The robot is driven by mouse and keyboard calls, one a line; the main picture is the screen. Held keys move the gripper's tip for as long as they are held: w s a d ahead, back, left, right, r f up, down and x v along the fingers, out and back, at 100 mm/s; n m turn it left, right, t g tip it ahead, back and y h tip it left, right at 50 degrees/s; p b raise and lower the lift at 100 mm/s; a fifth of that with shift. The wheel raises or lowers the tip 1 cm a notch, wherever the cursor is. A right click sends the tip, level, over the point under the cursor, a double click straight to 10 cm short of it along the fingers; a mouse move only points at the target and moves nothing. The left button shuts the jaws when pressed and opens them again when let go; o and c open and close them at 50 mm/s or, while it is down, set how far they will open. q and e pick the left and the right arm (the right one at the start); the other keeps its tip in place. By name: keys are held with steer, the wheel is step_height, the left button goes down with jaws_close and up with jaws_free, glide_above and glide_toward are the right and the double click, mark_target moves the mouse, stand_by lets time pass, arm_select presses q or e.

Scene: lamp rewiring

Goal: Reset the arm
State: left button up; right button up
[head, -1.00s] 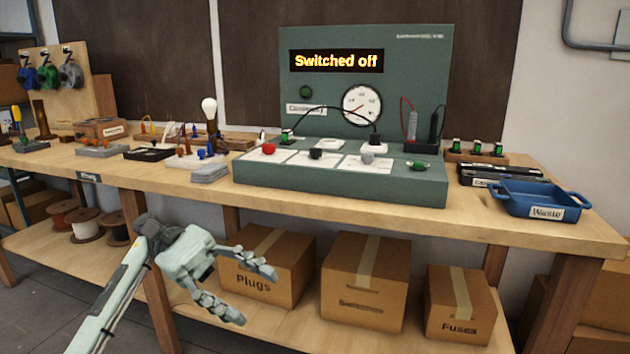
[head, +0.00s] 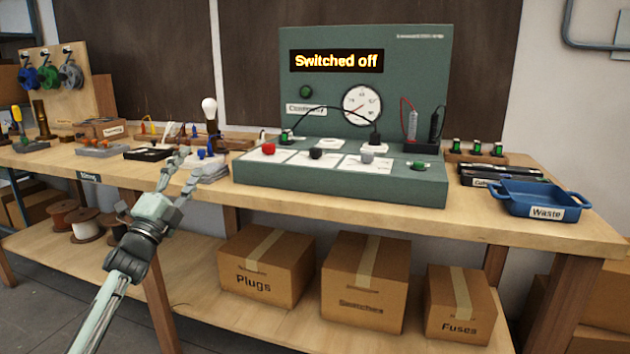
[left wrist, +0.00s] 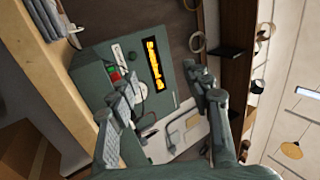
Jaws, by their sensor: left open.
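My left gripper (head: 188,164) is raised in front of the workbench's front edge, left of the green test station (head: 340,190). Its fingers are spread apart with nothing between them, pointing up and toward the bench. They overlap the small grey blocks on the bench in the picture; I cannot tell any contact. In the left wrist view, the two fingers (left wrist: 168,85) are also apart and empty, with the test station (left wrist: 90,65) behind them. The station's display (head: 336,61) reads "Switched off". My right gripper is not in view.
The wooden bench (head: 480,230) carries small fittings, a bulb (head: 209,108) and a blue waste tray (head: 540,190). Cardboard boxes (head: 265,268) and cable spools (head: 85,226) stand on the shelf below. The space in front of the bench on the right is free.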

arm_select(q)
steer(key=w+a+f+n+g+y, duration=0.2)
steer(key=a+f+n+g+y, duration=0.1)
steer(key=a+f+n+y, duration=0.3)
steer(key=w+a+f+n+g+y, duration=0.2)
steer(key=a+f+n+y, duration=0.2)
steer(key=f+n, duration=0.3)
steer(key=s+a+f+n+g, duration=0.1)
steer(key=s+f+n+g, duration=0.1)
steer(key=f+n+g, duration=0.3)
steer(key=s+a+f+n+g, duration=0.2)
steer(key=s+f, duration=0.1)
steer(key=f, duration=0.3)
steer(key=s+d+f+g+h, duration=0.15)
steer(key=s+d+f, duration=0.25)
steer(key=s+f, duration=0.75)
steer(key=s+d+f+g+y, duration=0.1)
steer(key=s+d+f+g, duration=0.2)
steer(key=s+f, duration=0.85)
steer(key=s+d+f+g+h, duration=0.1)
steer(key=s+d+f+g, duration=0.1)
steer(key=s+f, duration=0.7)
steer(key=s+d+f+g, duration=0.2)
steer(key=s+d+f, duration=0.2)
steer(key=s+f, duration=0.5)
steer(key=s, duration=0.8)
steer(key=shift+s+f+m+h, duration=0.15)
steer(key=shift+f+m+h, duration=0.1)
steer(key=shift+m+h, duration=0.15)
